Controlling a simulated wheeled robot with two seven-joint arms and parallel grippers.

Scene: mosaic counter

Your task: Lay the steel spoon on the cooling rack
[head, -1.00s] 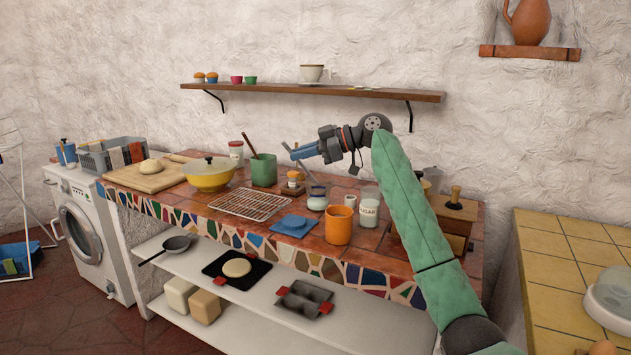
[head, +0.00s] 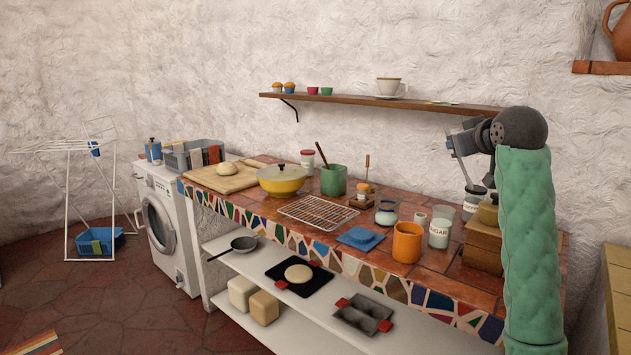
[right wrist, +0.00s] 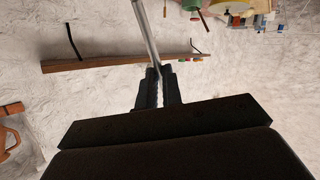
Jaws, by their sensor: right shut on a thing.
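The cooling rack (head: 316,212) is a wire grid lying bare on the tiled counter, between the yellow pot and the blue folded cloth. My right gripper (head: 458,143) is high above the counter's right part, well to the right of the rack. It is shut on the steel spoon (head: 463,170), a thin grey shaft hanging tilted below it. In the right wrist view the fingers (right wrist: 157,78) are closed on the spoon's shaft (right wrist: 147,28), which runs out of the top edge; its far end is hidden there. My left gripper is not in view.
Near the rack stand a yellow pot (head: 281,181), a green crock (head: 333,180), a blue cloth (head: 361,238) and an orange cup (head: 407,242). A sugar jar (head: 440,231) stands farther right. A wall shelf (head: 350,98) runs above the counter.

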